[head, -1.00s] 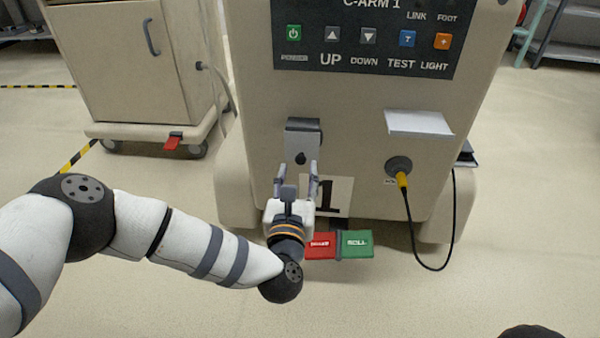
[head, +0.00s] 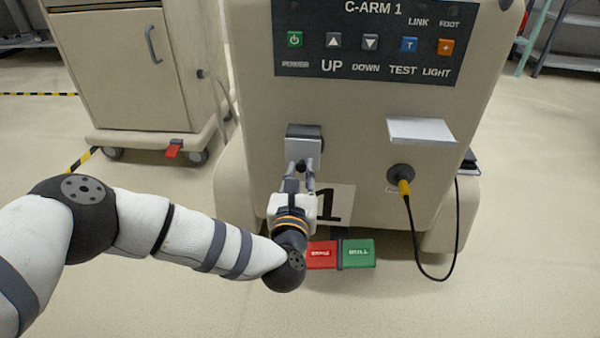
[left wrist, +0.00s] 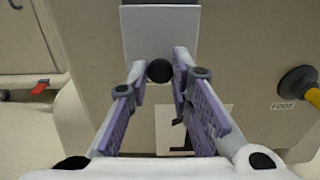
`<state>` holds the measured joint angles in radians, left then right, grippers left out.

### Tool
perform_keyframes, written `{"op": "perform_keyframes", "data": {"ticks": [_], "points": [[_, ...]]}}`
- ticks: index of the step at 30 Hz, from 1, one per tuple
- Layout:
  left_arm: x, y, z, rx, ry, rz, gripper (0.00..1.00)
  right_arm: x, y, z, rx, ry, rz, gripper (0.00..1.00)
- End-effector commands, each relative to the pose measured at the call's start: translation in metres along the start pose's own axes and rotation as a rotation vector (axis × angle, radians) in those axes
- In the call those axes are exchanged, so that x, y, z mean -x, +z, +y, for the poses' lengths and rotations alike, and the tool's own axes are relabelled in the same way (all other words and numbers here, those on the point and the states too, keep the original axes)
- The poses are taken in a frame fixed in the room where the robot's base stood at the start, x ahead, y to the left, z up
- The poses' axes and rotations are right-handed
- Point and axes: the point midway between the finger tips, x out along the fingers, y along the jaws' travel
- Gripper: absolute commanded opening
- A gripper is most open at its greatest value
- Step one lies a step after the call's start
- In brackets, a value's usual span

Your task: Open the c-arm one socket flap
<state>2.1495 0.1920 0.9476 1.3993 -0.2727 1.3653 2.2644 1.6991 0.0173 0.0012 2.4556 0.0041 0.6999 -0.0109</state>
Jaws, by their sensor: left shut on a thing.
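The C-arm 1 cart (head: 350,110) stands in front of me. On its front, at left, is a grey socket flap (head: 303,146) below a dark hinge block, with a round black knob (head: 301,167) low on it. The flap hangs down over its socket. My left gripper (head: 301,169) is shut on the knob from below. In the left wrist view the knob (left wrist: 159,71) sits between the two fingertips, with the flap (left wrist: 160,35) behind it. The flap's lower edge is partly hidden by the fingers. My right gripper is out of view.
A second flap (head: 420,130) stands out above a socket with a yellow plug (head: 404,187) and hanging black cable. Red (head: 321,254) and green (head: 358,253) pedals lie low in front. Another cart (head: 125,80) stands at left.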

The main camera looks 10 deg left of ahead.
Motion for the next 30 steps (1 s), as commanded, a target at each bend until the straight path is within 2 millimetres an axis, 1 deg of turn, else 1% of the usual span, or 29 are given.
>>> {"op": "perform_keyframes", "data": {"ticks": [5, 18, 24, 30], "points": [[0.006, 0.010, 0.000, 0.000, -0.002, 0.076, 0.00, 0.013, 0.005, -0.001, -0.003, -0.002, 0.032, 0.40], [0.021, 0.031, -0.001, 0.001, -0.003, 0.396, 0.00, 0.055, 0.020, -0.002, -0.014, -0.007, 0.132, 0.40], [0.025, 0.035, -0.001, 0.000, -0.003, 0.509, 0.00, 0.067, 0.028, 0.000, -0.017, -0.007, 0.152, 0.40], [0.027, 0.037, -0.002, 0.000, -0.004, 0.580, 0.00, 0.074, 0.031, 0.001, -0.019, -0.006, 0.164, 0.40]]}}
